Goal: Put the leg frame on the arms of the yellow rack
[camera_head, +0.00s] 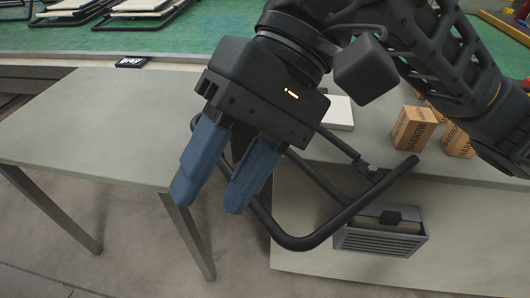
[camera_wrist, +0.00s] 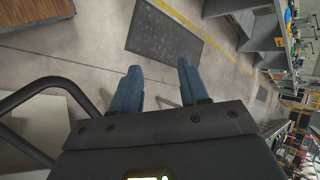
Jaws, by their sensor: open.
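The leg frame, a bent black tube (camera_head: 305,243), lies at the table edge in the head view, its rounded end overhanging the front. Part of it passes behind my gripper and is hidden. My gripper (camera_head: 208,198) is open, with blue fingers pointing down, left of the frame's rounded end in the picture. In the wrist view my gripper (camera_wrist: 158,66) has nothing between its fingers, and a black tube of the frame (camera_wrist: 35,86) curves at the left, apart from them. I cannot make out the yellow rack for certain in either view.
Cardboard boxes (camera_head: 414,129) stand on the grey table (camera_head: 470,179) beside my arm. A grey vented box (camera_head: 380,240) is below the frame. A bare table (camera_head: 85,125) is at the left. The wrist view shows open floor with a dark mat (camera_wrist: 165,45).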

